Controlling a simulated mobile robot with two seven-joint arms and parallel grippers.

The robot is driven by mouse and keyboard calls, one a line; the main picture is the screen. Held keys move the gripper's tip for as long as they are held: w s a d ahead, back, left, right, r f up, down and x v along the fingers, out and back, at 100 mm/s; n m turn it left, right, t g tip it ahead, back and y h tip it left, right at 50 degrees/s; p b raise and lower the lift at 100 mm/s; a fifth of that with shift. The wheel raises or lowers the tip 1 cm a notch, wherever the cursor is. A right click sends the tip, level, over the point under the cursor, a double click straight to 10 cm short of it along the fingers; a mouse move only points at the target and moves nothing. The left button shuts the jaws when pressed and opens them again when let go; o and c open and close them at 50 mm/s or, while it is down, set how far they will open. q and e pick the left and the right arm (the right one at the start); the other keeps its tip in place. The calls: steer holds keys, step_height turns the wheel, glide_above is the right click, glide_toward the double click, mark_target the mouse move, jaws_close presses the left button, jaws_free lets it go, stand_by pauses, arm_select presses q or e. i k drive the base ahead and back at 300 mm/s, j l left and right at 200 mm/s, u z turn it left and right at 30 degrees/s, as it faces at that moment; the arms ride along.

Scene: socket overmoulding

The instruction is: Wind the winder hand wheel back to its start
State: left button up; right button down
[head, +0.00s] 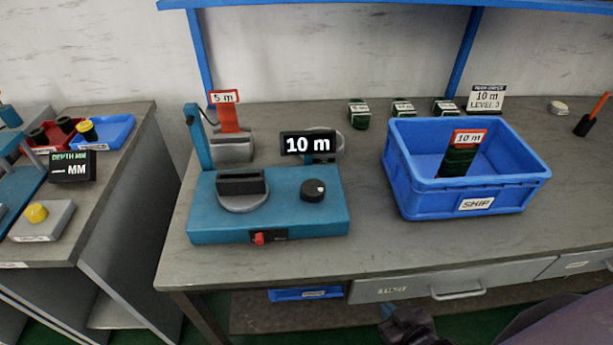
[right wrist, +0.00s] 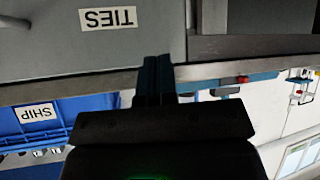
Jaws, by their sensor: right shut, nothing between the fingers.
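The teal winder (head: 270,222) stands on the bench, left of centre. A round black knob with a pale mark (head: 313,190), which looks like the hand wheel, sits on its right top. A black holder on a grey disc (head: 242,203) is to the left of the knob. The display (head: 308,144) reads "10 m". My right gripper (head: 387,311) is low in front of the bench, below the drawer and well apart from the winder. In the right wrist view its fingers (right wrist: 153,76) are shut and empty. My left gripper is not in view.
A blue SHIP bin (head: 416,202) with a dark green coil tagged "10 m" stands right of the winder. Several small dark coils (head: 403,110) stand at the back. Bench between winder and bin is clear.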

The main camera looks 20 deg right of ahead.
mark_target(312, 190)
steer(key=k+l+u, duration=0.15)
steer(key=l+u, duration=0.2)
steer(key=k+l+u, duration=0.2)
steer(key=l+u, duration=0.2)
steer(key=k+l+u, duration=0.2)
steer(key=u, duration=0.15)
